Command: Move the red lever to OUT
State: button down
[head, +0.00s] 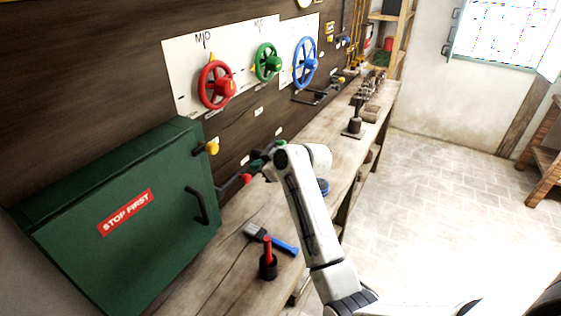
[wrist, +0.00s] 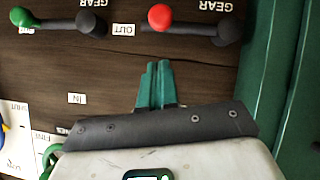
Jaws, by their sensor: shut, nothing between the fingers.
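The red lever shows in the wrist view as a red knob (wrist: 160,17) on a dark arm, with its dark hub (wrist: 228,31) to the right. An upside-down OUT label (wrist: 123,30) sits just left of the knob. An IN label (wrist: 77,98) is lower left; I cannot tell which lever each label serves. My gripper (wrist: 158,66) is shut and empty, its green fingertips apart from the knob and below it in the picture. In the head view the red lever (head: 245,178) sticks out from the board beside my arm, which partly hides that area.
A green lever (wrist: 20,17) is left of the red one. A green cabinet (head: 150,215) stands close by with a yellow knob (head: 212,147) near its top corner. A brush (head: 270,238) and a red-handled tool in a dark holder (head: 268,268) are on the bench. Handwheels hang above.

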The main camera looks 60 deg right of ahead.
jog(key=b+v, duration=0.1)
jog(key=v, duration=0.7)
jog(key=shift+d, duration=0.15)
jog(key=shift+f, duration=0.1)
